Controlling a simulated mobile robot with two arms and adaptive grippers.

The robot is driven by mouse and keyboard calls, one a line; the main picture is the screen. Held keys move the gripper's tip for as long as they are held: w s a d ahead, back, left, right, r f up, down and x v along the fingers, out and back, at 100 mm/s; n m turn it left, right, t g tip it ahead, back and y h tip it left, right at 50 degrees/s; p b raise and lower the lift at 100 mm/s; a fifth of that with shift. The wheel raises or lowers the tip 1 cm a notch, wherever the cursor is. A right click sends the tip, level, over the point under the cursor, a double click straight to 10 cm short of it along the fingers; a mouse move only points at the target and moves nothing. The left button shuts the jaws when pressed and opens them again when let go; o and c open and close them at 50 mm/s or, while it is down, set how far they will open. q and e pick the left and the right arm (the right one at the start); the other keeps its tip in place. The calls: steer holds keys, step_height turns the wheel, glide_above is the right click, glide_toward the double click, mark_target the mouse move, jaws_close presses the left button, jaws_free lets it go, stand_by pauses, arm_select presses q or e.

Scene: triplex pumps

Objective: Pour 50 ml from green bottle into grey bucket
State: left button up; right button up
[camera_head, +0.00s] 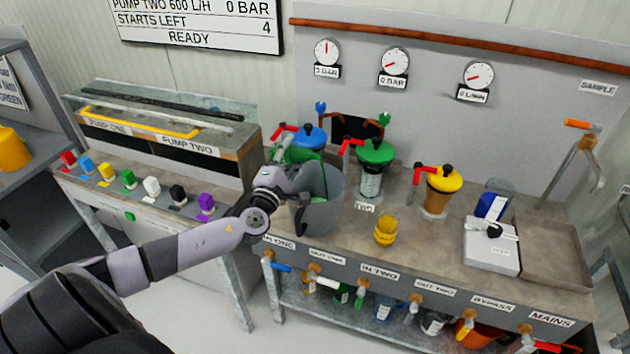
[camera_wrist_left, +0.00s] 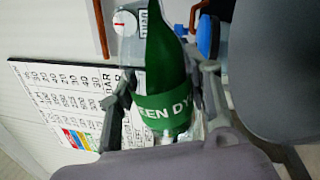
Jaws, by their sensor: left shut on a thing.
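My left gripper (camera_head: 292,180) is shut on the green bottle at the left rim of the grey bucket (camera_head: 326,208), which stands on the bench. The green bottle (camera_head: 304,157) shows partly behind the gripper and over the bucket. In the left wrist view, the bottle (camera_wrist_left: 165,75) lies between my gripper fingers (camera_wrist_left: 165,112), its label partly readable as "EEN DY". A dark grey surface at the right there may be the bucket. A small light-green patch shows at the bucket; I cannot tell whether it is liquid. My right gripper is not in view.
Blue, green and yellow pump heads (camera_head: 376,152) with red levers stand behind and right of the bucket. A yellow cup (camera_head: 386,231) stands in front. A white device (camera_head: 491,246) and a sink (camera_head: 555,255) are at right.

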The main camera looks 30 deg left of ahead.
arm_select(q)
steer(key=shift+a+f+m, duration=0.1)
steer(key=shift+m, duration=0.6)
stand_by(1.5)
